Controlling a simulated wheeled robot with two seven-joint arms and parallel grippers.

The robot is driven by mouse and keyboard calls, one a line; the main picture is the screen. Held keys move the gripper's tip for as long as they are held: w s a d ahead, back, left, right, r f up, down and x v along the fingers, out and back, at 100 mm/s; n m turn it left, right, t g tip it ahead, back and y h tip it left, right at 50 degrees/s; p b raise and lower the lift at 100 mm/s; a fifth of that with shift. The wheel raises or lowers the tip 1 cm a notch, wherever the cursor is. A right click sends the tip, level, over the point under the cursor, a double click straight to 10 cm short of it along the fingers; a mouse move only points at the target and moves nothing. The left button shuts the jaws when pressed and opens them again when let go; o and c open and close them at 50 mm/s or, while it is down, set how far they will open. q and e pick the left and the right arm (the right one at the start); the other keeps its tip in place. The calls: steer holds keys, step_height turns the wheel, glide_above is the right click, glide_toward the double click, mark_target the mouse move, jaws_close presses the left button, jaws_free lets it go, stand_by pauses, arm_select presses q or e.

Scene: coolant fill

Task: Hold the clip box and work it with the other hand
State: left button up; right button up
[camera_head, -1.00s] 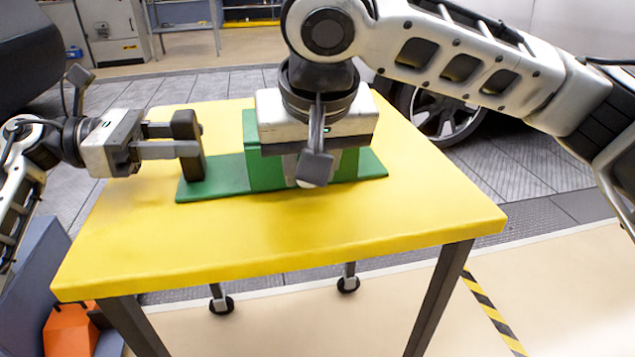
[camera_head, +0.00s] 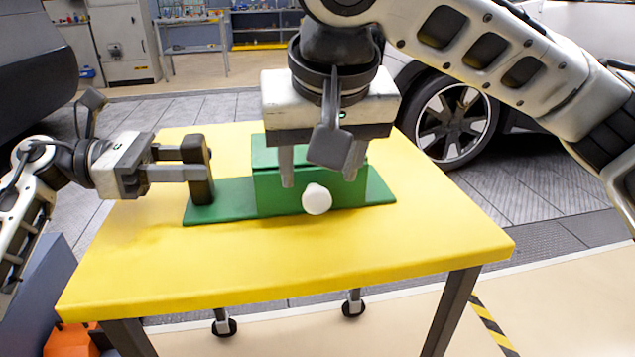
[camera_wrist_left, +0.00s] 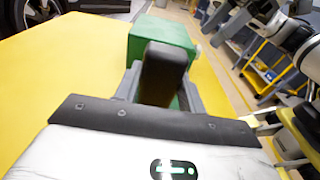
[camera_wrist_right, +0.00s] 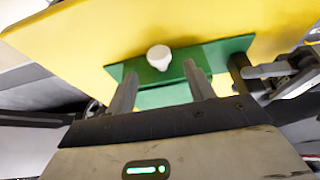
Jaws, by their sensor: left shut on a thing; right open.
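The clip box is a green box (camera_head: 273,194) on a flat green base plate (camera_head: 232,210), with a white round knob (camera_head: 317,199) on its front face. A dark upright post (camera_head: 203,187) stands at the plate's left end. My left gripper (camera_head: 196,163) is shut on this post; the left wrist view shows the post (camera_wrist_left: 163,72) between its fingers. My right gripper (camera_head: 318,178) is open and points down at the box, above the knob. Its body hides part of the box top. In the right wrist view the knob (camera_wrist_right: 159,57) shows beyond its spread, empty fingers.
The box stands on a yellow table (camera_head: 290,255) with clear room in front and to the right. A car wheel (camera_head: 452,122) is behind the table at the right. An orange thing (camera_head: 70,340) is on the floor at lower left.

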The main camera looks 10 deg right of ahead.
steer(key=v, duration=0.7)
stand_by(0.3)
arm_select(q)
steer(key=o, duration=1)
steer(key=shift+c, duration=0.2)
